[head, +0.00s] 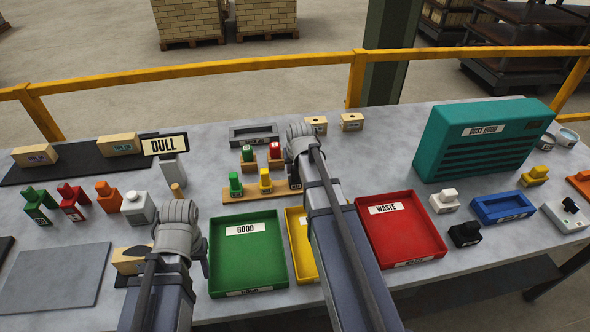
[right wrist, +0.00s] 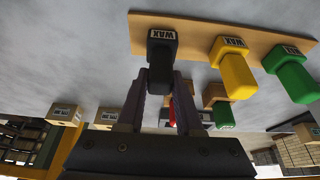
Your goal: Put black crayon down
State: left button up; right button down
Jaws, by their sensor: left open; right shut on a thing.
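The black crayon (right wrist: 161,66), with a white WAX label, is between the fingers of my right gripper (right wrist: 160,95), which is shut on it. In the right wrist view it overlaps one end of the wooden rack (right wrist: 195,30); I cannot tell whether it is seated there. The yellow crayon (head: 265,180) and green crayon (head: 236,183) stand upright in the same rack (head: 240,196). My left gripper (head: 180,218) is open, left of the green tray.
The green GOOD tray (head: 258,273), a yellow tray (head: 299,250) and the red WASTE tray (head: 425,246) lie in front of the rack. A red block (head: 275,150) and a green block (head: 247,154) stand behind it. A teal dust hood (head: 480,140) stands at right.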

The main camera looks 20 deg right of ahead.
pick_arm(q)
jog(key=shift+f, duration=0.2)
pick_arm(e)
jog(key=shift+f, duration=0.25)
pick_arm(q)
jog(key=shift+r, duration=0.1)
pick_arm(e)
jog(key=c, duration=0.6)
grip_release()
jog(key=shift+r, duration=0.1)
pick_arm(q)
notch_tip(320, 180, up, 11)
jog(key=p, duration=1.1)
jog(key=shift+r, duration=0.2)
pick_arm(e)
jog(key=v, duration=1.2)
jog(key=shift+r, duration=0.15)
jog(key=s+a+n+g, duration=0.1)
jog(key=s+a+n, duration=0.1)
jog(key=s+a, duration=0.3)
jog(key=s+a+f+n+g, duration=0.1)
jog(key=s+a+n+g, duration=0.1)
jog(key=s+a, duration=0.4)
jog(key=s+a+n+g, duration=0.1)
jog(key=s+a, duration=0.5)
jog(key=a, duration=0.7)
jog(key=shift+s+f+n, duration=0.2)
jog(key=shift+f+n, duration=0.05)
jog(key=shift+n, duration=0.55)
